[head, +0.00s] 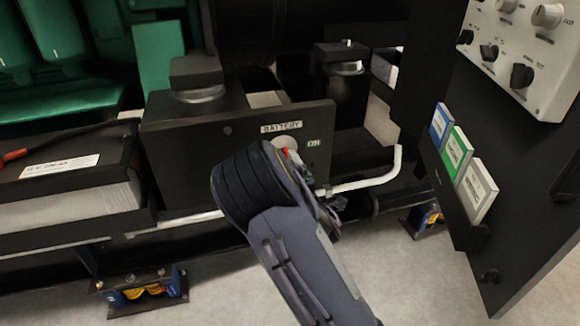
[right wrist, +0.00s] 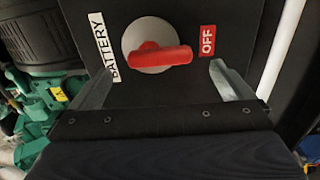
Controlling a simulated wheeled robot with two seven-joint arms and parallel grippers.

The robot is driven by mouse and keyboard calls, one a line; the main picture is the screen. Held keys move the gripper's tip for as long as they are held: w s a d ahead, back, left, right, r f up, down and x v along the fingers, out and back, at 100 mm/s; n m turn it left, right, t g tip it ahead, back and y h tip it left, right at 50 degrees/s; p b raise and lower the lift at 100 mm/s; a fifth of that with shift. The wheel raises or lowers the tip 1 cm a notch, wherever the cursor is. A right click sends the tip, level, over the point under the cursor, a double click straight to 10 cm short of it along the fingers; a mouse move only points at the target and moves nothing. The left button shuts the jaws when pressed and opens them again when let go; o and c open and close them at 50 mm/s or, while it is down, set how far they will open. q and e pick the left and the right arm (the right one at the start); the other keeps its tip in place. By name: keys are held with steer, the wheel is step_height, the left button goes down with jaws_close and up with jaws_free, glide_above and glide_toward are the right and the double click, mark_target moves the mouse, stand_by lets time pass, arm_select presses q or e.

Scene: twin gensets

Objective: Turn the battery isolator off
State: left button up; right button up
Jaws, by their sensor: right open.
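The battery isolator has a red handle (right wrist: 160,57) on a round grey disc (right wrist: 136,34). In the right wrist view its bar points right, toward the red OFF label (right wrist: 207,41). The BATTERY label (right wrist: 103,47) is at left. My right gripper (right wrist: 160,68) is open, its fingers apart on either side of the handle, with nothing clamped. In the head view, the disc (head: 285,143) shows above my right wrist, under the BATTERY label (head: 281,126). The green ON label (head: 313,143) is to its right. My wrist hides most of the handle there. My left gripper is out of view.
A white bent pipe (head: 373,180) runs just right of my wrist. An open panel door (head: 520,200) with knobs and coloured tags is at right. Pale floor lies below.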

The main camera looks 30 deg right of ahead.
steer(key=shift+v, duration=1.75)
steer(key=s+d+f+m+g+h, duration=0.15)
steer(key=s+f+m+g, duration=0.3)
steer(key=m, duration=0.45)
steer(key=s+a+r+m+g+y, duration=0.45)
steer(key=s+a, duration=0.25)
steer(key=s, duration=0.5)
steer(key=s+a+r+m+g+y, duration=0.4)
steer(key=s+a, duration=0.4)
steer(key=s, duration=0.4)
step_height(320, 180, up, 29)
steer(key=t+p, duration=0.1)
steer(key=p, duration=2.8)
steer(key=shift+n+y, duration=0.35)
steer(key=shift+y, duration=0.05)
